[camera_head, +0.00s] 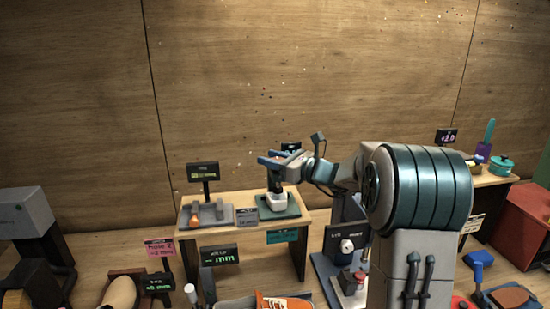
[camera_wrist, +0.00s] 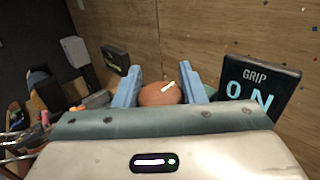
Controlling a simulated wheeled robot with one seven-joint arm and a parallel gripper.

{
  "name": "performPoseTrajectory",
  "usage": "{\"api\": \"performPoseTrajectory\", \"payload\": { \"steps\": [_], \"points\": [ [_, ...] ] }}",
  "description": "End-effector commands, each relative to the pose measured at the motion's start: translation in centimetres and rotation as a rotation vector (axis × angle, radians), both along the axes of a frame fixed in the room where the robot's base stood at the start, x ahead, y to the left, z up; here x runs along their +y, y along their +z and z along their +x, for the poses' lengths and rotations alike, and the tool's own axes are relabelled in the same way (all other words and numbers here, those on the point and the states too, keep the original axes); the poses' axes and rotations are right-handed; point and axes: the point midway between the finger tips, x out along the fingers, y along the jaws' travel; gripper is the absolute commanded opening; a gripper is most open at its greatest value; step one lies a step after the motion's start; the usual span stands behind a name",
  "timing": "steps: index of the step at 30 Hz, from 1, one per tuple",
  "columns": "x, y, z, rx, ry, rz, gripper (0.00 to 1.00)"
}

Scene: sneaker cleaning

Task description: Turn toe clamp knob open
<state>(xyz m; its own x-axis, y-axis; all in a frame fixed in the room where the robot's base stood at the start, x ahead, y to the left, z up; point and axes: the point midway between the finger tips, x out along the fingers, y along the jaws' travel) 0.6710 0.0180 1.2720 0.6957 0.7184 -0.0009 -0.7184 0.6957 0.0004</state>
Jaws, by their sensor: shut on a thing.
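My gripper (camera_head: 271,159) is over the right part of a small wooden table in the head view. In the wrist view its two blue fingers (camera_wrist: 161,78) are closed on the sides of a round brown knob (camera_wrist: 158,95) with a white mark on top. The knob's lower part is hidden behind my gripper body. In the head view a white cup-like piece (camera_head: 277,202) stands on a teal mat (camera_head: 292,211) below my gripper. I cannot tell from there how the knob joins it.
A black sign (camera_wrist: 258,92) reading "GRIP ON" stands close on the right in the wrist view. A grey tray (camera_head: 222,220) with an orange knob (camera_head: 195,221) is left on the table. An orange sneaker (camera_head: 284,302) lies in front. A wooden wall is behind.

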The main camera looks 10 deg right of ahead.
Motion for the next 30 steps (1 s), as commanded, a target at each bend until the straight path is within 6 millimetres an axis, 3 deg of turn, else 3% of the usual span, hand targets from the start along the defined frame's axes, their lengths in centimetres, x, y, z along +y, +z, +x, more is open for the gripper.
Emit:
{"api": "performPoseTrajectory", "payload": {
  "steps": [3,4,6,17,30],
  "points": [
    [0.0,0.2,0.0,-0.004,0.0,0.001,0.14],
    [0.0,0.2,0.0,-0.004,0.0,0.001,0.42],
    [0.0,0.1,0.0,-0.004,0.0,0.001,0.58],
    [-0.4,0.0,-0.3,-0.003,-0.002,0.0,0.58],
    [-6.8,-0.2,-6.5,-0.004,-0.006,-0.001,0.58]
  ]
}}
